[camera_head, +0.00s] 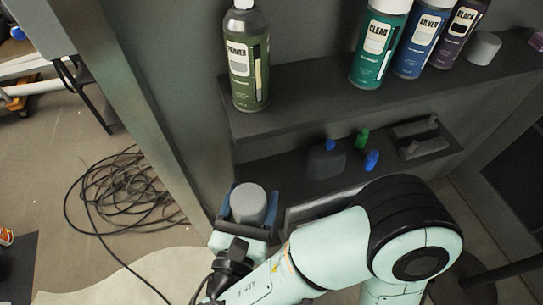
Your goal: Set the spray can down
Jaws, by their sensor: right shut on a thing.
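My right gripper (247,213) is at the lower middle, in front of the lower shelf's left end. It is shut on a grey round-topped cylinder (248,200), seen from above between its blue-edged fingers. The cylinder's lower part is hidden, so I cannot tell whether it is a spray can or a cap. An olive-green PRIMER can (247,60) stands upright at the left end of the upper shelf, apart from the gripper. A teal CLEAR can (377,45), a blue SILVER can (421,42) and a dark BLACK can (459,32) stand further right. My left gripper is out of view.
The upper shelf (300,92) has free room between the PRIMER and CLEAR cans. A short grey cylinder (483,48) stands right of the cans. The lower shelf (270,172) holds a dark bottle (325,162) and small blue and green items. Coiled black cable (120,195) lies on the floor.

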